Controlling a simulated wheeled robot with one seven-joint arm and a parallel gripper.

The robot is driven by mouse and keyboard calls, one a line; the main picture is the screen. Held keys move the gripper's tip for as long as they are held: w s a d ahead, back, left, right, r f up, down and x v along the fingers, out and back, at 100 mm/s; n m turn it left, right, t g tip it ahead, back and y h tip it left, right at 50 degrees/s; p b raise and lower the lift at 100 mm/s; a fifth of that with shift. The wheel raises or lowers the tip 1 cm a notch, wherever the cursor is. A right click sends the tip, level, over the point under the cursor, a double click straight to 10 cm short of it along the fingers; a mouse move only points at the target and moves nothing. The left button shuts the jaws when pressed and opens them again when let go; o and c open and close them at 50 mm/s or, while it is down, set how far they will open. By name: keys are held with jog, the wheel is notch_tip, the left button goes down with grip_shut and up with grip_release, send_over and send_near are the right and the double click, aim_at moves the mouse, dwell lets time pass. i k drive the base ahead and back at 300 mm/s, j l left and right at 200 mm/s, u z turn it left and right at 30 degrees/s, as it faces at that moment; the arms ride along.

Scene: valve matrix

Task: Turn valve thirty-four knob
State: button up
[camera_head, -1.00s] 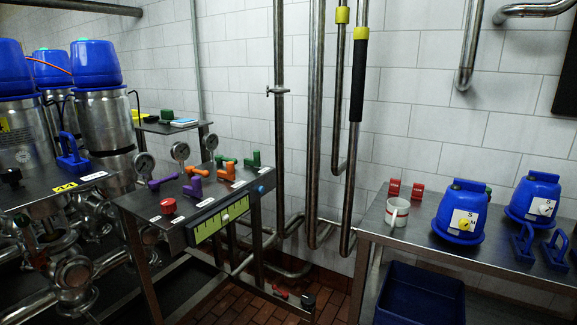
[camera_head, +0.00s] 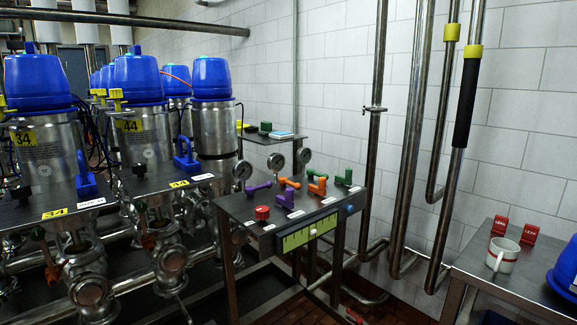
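Valve thirty-four (camera_head: 48,155) stands at the far left, a steel cylinder with a blue cap (camera_head: 38,82) and a yellow "34" tag. A second yellow "34" label (camera_head: 54,213) is on the dark panel in front of it. A dark knob (camera_head: 20,191) sits on the panel at the left, and a blue upright handle (camera_head: 86,180) stands right of the cylinder. I cannot tell which of these is the valve's knob. My gripper is not in view.
Valve forty-four (camera_head: 140,130) stands just right, with its own dark knob and blue handle. Steel pipes and valve bodies (camera_head: 90,290) run below the panel. A control table (camera_head: 238,207) with coloured levers and gauges is in the middle. A mug (camera_head: 503,256) stands on the right table.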

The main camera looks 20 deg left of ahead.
aim_at(20, 192)
jog(key=u, duration=1.6)
